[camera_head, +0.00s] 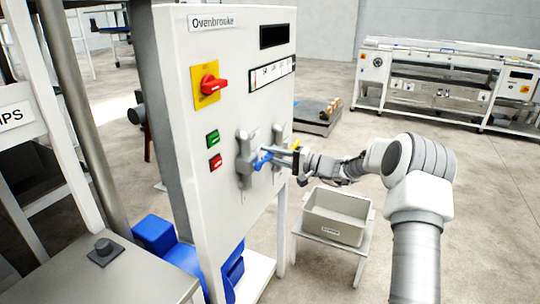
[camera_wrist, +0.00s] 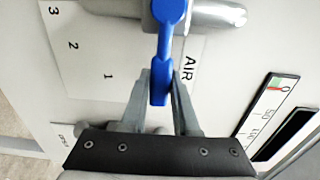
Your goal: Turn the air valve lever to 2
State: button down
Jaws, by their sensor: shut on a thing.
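The blue air valve lever (camera_wrist: 162,55) hangs from its pivot on a grey valve body (camera_wrist: 215,15) in the wrist view and points down toward my gripper. It also shows in the head view (camera_head: 262,160). The white scale plate (camera_wrist: 130,45) carries 1, 2, 3 and the word AIR. The lever lies to the right of the 1, between it and AIR, away from 2 and 3. My gripper (camera_wrist: 160,85) is shut on the lever's free end, one finger on each side. A small plate (camera_wrist: 66,134) at lower left is not clearly readable.
The white cabinet (camera_head: 225,70) also has a red rotary switch (camera_head: 213,84) and green (camera_head: 213,138) and red (camera_head: 215,162) buttons. A grey bin (camera_head: 338,215) stands on a low table below my arm. A long machine (camera_head: 440,80) is farther back, with open floor before it.

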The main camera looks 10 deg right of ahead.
jog(key=shift+f, duration=0.1)
jog(key=s+a+f+m+p, duration=0.2)
jog(key=f+m, duration=0.4)
jog(key=m, duration=0.5)
jog(key=shift+s+f+m, duration=0.15)
jog(key=shift+s+m, duration=0.25)
jog(key=shift+s, duration=0.1)
jog(key=shift+a, duration=0.1)
dwell(0.4)
jog(key=c, duration=0.7)
grip_release()
jog(key=shift+o, duration=0.2)
